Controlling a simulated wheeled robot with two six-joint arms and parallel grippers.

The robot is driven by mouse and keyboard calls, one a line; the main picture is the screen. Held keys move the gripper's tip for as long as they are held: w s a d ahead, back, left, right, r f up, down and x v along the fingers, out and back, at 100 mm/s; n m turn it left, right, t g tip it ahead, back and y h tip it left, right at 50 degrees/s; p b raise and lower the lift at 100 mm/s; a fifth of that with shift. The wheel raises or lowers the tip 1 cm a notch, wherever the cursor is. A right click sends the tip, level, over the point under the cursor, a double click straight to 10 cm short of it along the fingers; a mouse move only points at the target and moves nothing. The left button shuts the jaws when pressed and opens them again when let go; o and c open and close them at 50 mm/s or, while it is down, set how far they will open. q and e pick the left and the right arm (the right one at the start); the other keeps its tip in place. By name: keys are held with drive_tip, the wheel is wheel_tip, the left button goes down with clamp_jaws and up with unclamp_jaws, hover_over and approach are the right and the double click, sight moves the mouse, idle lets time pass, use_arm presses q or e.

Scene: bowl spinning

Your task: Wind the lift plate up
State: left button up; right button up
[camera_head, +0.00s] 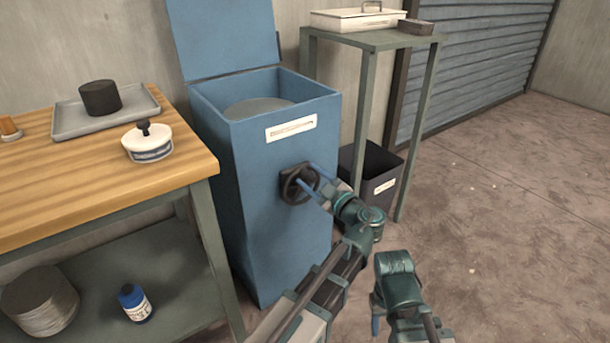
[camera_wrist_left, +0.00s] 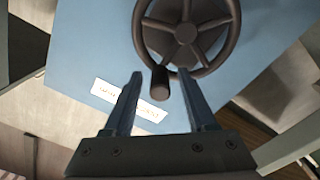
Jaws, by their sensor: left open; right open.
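The lift plate (camera_head: 258,107) is a grey disc inside the open top of the blue cabinet (camera_head: 285,170), below its rim. A dark handwheel (camera_head: 286,187) is on the cabinet's front face. It also shows at the top of the left wrist view (camera_wrist_left: 185,33), with its knob (camera_wrist_left: 160,88) sticking out towards me. My left gripper (camera_head: 306,174) is open at the wheel, with the knob between its fingers (camera_wrist_left: 160,78). A gap shows on the knob's left side; contact on the right cannot be told. My right gripper (camera_head: 378,318) is apart, low at the right; its fingers are mostly hidden.
A green stand (camera_head: 365,40) and dark bin (camera_head: 395,170) are close right of the cabinet. The floor at right is clear.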

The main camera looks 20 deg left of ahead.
use_arm(q)
clamp_jaws()
idle(0.4)
